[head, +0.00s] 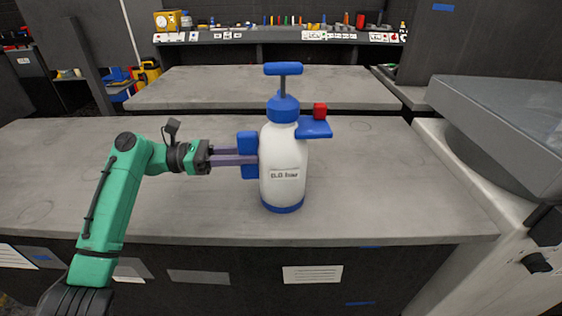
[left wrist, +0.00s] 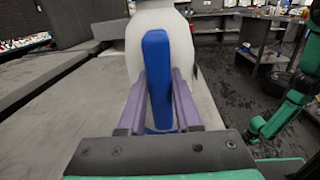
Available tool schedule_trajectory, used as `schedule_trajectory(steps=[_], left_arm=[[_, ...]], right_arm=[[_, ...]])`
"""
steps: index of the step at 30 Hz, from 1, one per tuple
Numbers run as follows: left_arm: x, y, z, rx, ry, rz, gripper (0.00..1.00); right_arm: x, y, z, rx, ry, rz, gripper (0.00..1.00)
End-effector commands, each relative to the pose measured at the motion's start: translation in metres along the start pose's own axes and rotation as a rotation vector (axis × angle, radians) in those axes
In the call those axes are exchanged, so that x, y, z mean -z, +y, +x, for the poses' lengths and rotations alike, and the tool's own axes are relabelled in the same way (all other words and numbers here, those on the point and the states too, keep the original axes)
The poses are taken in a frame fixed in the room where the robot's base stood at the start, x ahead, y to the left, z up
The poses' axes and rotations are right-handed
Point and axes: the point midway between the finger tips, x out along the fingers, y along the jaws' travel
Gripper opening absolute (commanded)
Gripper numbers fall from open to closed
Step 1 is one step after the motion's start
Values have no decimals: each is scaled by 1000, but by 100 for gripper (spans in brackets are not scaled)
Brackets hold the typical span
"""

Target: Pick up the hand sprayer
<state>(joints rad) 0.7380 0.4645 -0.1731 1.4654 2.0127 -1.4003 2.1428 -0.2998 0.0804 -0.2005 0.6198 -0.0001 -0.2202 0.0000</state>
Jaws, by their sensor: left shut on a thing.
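The hand sprayer (head: 283,165) is a white bottle with a blue base, a blue T-shaped pump handle on top, a blue nozzle with a red button on the right and a blue side grip on the left. It is upright at the front middle of the grey table. My left gripper (head: 248,156) reaches in from the left and is shut on the blue side grip. In the left wrist view the purple fingers (left wrist: 158,100) lie on both sides of the blue grip, with the white bottle (left wrist: 160,35) behind. I cannot tell whether its base touches the table.
The grey table (head: 400,190) is clear around the sprayer. A second bare table (head: 200,88) stands behind it. A shelf with small tools and a yellow box (head: 167,21) is at the back. A grey-topped machine (head: 510,120) stands at the right.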

Motion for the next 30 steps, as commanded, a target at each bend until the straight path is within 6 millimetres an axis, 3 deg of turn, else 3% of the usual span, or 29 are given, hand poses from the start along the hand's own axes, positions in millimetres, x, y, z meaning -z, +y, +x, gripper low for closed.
schedule_trajectory(steps=[9,14,17,24,30], left_arm=[[-3,0,0,0,-3,2,0],[-18,0,0,0,-3,6,0],[-39,0,0,-1,-4,7,0],[-124,0,0,0,-5,10,0],[-181,-1,0,1,-5,7,0]], right_arm=[[0,0,0,0,0,0,0],[0,0,-2,0,0,0,0],[0,0,-5,0,0,0,0],[1,0,-13,0,0,1,0],[2,0,-19,0,0,1,0]])
